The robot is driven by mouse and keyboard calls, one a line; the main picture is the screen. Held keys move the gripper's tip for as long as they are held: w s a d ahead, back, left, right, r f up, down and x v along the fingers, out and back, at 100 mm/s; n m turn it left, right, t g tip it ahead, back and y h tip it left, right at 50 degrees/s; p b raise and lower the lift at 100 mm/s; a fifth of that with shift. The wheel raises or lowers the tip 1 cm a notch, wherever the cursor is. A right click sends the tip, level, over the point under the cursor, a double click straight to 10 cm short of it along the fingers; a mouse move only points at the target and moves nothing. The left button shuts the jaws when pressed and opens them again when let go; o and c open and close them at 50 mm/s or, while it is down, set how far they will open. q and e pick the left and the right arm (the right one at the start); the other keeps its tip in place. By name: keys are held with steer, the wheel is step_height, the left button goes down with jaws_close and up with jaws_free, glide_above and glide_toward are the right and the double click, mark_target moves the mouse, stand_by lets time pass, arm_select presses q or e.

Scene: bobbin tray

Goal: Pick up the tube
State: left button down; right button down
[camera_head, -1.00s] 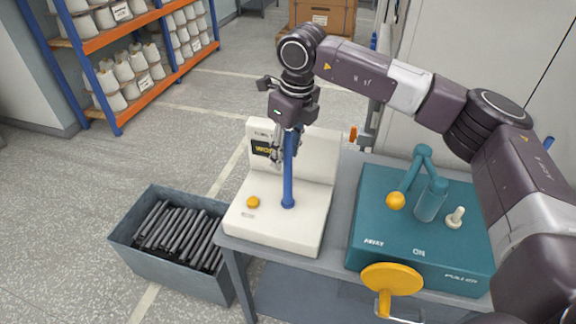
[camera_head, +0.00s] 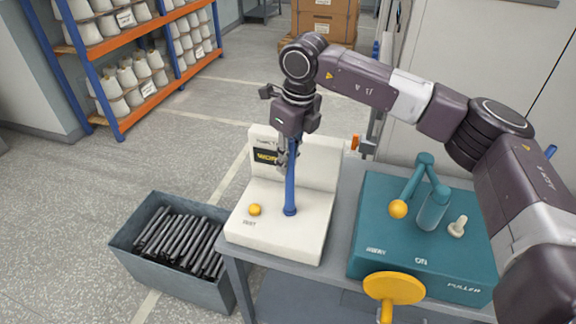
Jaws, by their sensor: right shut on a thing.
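The blue tube (camera_head: 290,190) stands upright on the base of a cream-white machine (camera_head: 272,240) with a yellow button (camera_head: 254,210) and a back panel. My right gripper (camera_head: 289,155) points down from above and is shut on the upper part of the tube. The tube's lower end appears to meet the machine's base. The tube's top is hidden by the gripper. My left gripper is not in view.
A teal puller machine (camera_head: 400,250) with a lever and yellow handwheel stands to the right on the grey table (camera_head: 345,215). A grey bin (camera_head: 170,275) of dark tubes sits on the floor at left. Shelves (camera_head: 150,95) of white cones stand behind.

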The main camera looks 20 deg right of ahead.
step_height(320, 180, up, 20)
steer(key=b, duration=0.2)
steer(key=shift+f, duration=0.15)
stand_by(0.3)
